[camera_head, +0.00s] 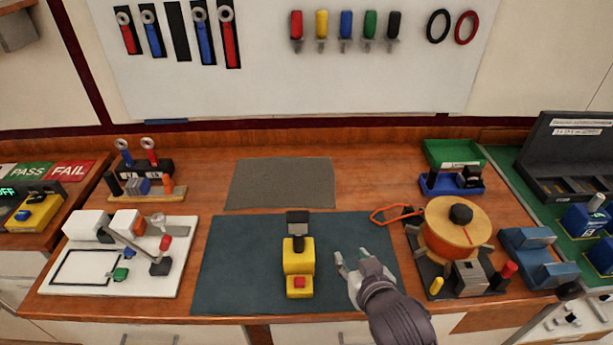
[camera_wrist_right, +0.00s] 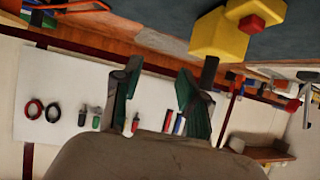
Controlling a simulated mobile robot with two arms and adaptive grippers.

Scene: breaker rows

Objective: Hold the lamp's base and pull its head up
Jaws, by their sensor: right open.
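The lamp is a small yellow block with a black head (camera_head: 298,217), a yellow body (camera_head: 298,256) and a yellow base with a red button (camera_head: 299,282). It stands upright on the dark blue-green mat (camera_head: 230,262). My right gripper (camera_head: 350,257) is open and empty, just right of the lamp and apart from it. In the right wrist view, the two fingers (camera_wrist_right: 158,72) are spread, with the yellow body (camera_wrist_right: 218,36) and red button (camera_wrist_right: 250,22) beyond them at the upper right. My left gripper is not in view.
An orange spool (camera_head: 452,240) on a dark stand is right of the mat, with orange-handled pliers (camera_head: 392,214) beside it. A white board (camera_head: 75,283) with a lever lies left. A grey mat (camera_head: 280,184) behind the lamp is bare.

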